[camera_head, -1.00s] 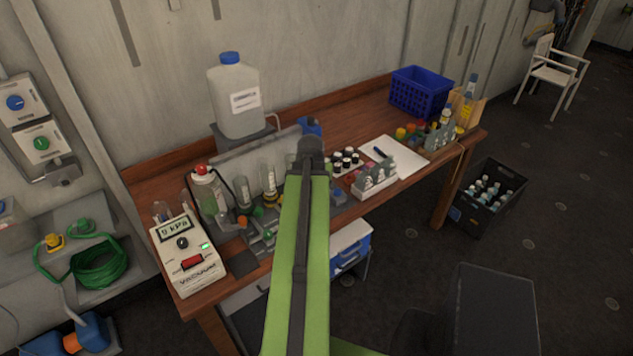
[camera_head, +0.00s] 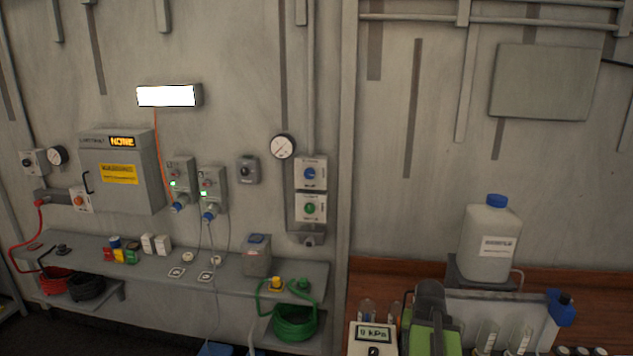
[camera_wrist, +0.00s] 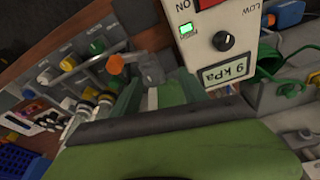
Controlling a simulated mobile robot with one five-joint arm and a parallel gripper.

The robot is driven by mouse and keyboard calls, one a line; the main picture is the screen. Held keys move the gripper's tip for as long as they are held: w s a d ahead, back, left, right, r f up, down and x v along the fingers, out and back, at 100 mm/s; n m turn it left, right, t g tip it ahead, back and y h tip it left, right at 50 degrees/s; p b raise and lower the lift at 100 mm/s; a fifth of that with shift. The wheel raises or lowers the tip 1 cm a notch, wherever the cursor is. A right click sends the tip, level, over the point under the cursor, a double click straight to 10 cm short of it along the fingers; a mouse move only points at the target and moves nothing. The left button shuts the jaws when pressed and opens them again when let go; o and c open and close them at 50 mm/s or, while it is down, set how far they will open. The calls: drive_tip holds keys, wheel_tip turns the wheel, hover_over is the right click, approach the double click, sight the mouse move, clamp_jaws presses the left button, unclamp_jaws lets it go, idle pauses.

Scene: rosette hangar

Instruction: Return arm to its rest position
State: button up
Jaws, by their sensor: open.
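My arm's green link and dark joint show at the lower right of the head view, in front of the bench. In the wrist view my gripper (camera_wrist: 152,92) shows as two short green fingers above a dark bar. They stand apart with nothing seen held between them. A white vacuum unit (camera_wrist: 215,45), upside down in that view and reading 9 kPa, lies just beyond the fingers. The same unit (camera_head: 373,338) shows at the bottom of the head view, left of my arm. The gripper itself cannot be made out in the head view.
A blue crate (camera_wrist: 13,160) shows in the wrist view.

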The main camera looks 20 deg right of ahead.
drive_tip(key=w+a+n+y, duration=0.1)
drive_tip(key=w+a+n, duration=0.2)
drive_tip(key=a, duration=1)
drive_tip(key=w+a+n+g, duration=0.1)
drive_tip(key=w+a+n, duration=0.25)
drive_tip(key=a, duration=0.95)
drive_tip(key=w+a+n+y, duration=0.1)
drive_tip(key=w+a+n, duration=0.15)
drive_tip(key=a, duration=1.05)
wheel_tip(320, 180, down, 8)
drive_tip(key=s+g+b, duration=0.1)
drive_tip(key=b, duration=0.6)
drive_tip(key=shift+s+a+f+b, duration=0.15)
drive_tip(key=shift+s+f+b, duration=0.1)
drive_tip(key=shift+s+b, duration=0.15)
drive_tip(key=shift+w, duration=0.1)
